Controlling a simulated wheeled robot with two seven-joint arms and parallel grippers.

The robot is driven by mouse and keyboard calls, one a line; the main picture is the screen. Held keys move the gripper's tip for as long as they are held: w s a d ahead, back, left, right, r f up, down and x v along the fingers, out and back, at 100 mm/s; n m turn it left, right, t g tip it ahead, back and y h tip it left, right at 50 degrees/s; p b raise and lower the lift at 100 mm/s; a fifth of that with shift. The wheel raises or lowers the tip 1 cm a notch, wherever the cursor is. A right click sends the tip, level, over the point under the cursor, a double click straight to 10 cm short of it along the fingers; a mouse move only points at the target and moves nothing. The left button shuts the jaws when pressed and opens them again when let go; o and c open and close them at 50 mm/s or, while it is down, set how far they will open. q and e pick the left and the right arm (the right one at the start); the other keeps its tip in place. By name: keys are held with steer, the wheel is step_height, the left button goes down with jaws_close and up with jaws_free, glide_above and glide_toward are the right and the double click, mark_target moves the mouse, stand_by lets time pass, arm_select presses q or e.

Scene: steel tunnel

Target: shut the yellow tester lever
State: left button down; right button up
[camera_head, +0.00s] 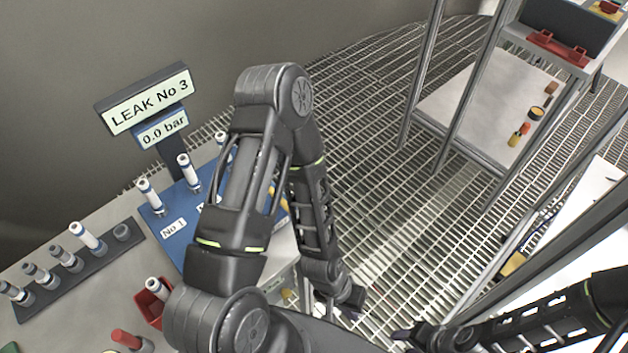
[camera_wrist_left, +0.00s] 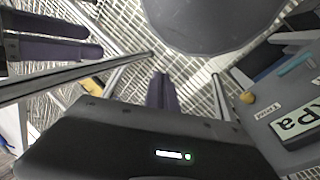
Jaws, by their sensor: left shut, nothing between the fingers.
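A small yellow knob (camera_wrist_left: 247,98) shows in the left wrist view on the edge of a grey box (camera_wrist_left: 285,110) with a "kPa" label. I cannot tell if the knob is the tester lever. In the head view my left arm hides most of that part of the bench; only a bit of yellow shows beside it. My left gripper (camera_head: 350,312) hangs low past the bench's right edge, apart from the box. Its fingers (camera_wrist_left: 162,90) are together and empty. My right gripper (camera_head: 405,340) is at the bottom, its two fingers (camera_wrist_left: 48,36) apart and empty in the wrist view.
A "LEAK No 3" sign (camera_head: 148,98) with a "0.0 bar" display (camera_head: 162,127) stands behind the blue board (camera_head: 178,240). A black rack (camera_head: 92,262) holds several white-capped fittings. A red bin (camera_head: 150,308) is in front. A shelf frame (camera_head: 470,112) stands right; grating floor (camera_head: 385,190) lies between.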

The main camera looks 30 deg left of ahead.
arm_select(q)
steer(key=w+a+r+m+t+b, duration=0.1)
steer(key=w+r+t, duration=0.15)
steer(key=w, duration=0.55)
steer(key=w+a+r+t, duration=0.1)
steer(key=w+r, duration=0.2)
steer(key=w, duration=0.5)
steer(key=w+a+r+m+y+b, duration=0.1)
steer(key=w+a+r, duration=0.2)
steer(key=w+r, duration=0.25)
steer(key=w+a+r+m, duration=0.1)
steer(key=w+a+r, duration=0.2)
steer(key=w+r, duration=0.3)
steer(key=s+a+r+m+g+y, duration=0.2)
steer(key=s+a+r+g, duration=0.4)
steer(key=s+a+r, duration=0.4)
step_height(320, 180, up, 4)
steer(key=shift+s+a+r+g+y, duration=0.25)
steer(key=shift+s+a+g+y, duration=0.15)
steer(key=shift+a+y, duration=0.6)
steer(key=shift+a+f+b, duration=0.1)
steer(key=shift+f+b, duration=0.05)
steer(key=shift+b, duration=0.25)
